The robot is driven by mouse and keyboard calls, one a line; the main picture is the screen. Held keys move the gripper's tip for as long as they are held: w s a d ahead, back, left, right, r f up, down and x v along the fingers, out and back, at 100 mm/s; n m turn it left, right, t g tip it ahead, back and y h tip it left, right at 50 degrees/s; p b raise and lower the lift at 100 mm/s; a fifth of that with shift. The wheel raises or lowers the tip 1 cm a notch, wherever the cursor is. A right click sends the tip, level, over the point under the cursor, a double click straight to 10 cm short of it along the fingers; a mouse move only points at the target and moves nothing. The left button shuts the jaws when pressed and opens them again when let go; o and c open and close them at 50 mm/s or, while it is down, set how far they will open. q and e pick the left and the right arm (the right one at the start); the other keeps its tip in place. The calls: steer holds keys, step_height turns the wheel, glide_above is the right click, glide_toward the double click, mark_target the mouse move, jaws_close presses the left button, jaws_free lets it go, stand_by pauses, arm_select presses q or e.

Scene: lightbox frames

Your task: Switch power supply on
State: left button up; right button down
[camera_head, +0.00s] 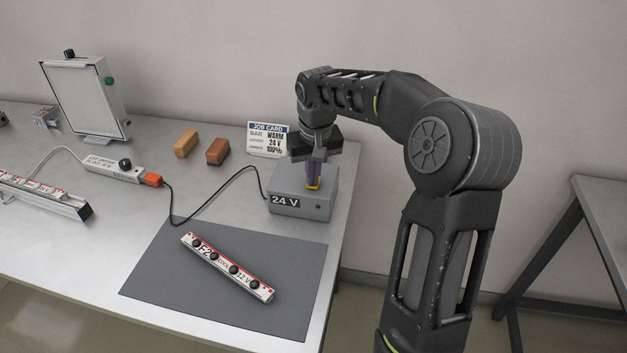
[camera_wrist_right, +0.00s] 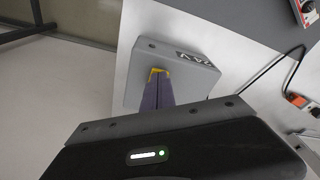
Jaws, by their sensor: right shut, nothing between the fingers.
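The power supply (camera_head: 300,204) is a grey box marked 24 V at the right end of the table. It also shows in the right wrist view (camera_wrist_right: 190,57). My right gripper (camera_head: 313,186) points down over the top of the box with its fingers together and nothing between them. In the right wrist view its yellow fingertips (camera_wrist_right: 159,71) are at the box top, touching or just above it; I cannot tell which. The switch itself is not visible, perhaps hidden by the fingers. My left gripper is not in view.
A job card (camera_head: 267,140) stands behind the box. A black cable runs from the box to an orange plug (camera_head: 152,180) at a white driver strip (camera_head: 112,169). An F2 light bar (camera_head: 228,266) lies on the grey mat (camera_head: 178,283). Two blocks (camera_head: 217,152) sit behind.

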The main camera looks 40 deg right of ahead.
step_height(320, 180, up, 7)
steer(key=p, duration=0.5)
stand_by(0.3)
stand_by(0.5)
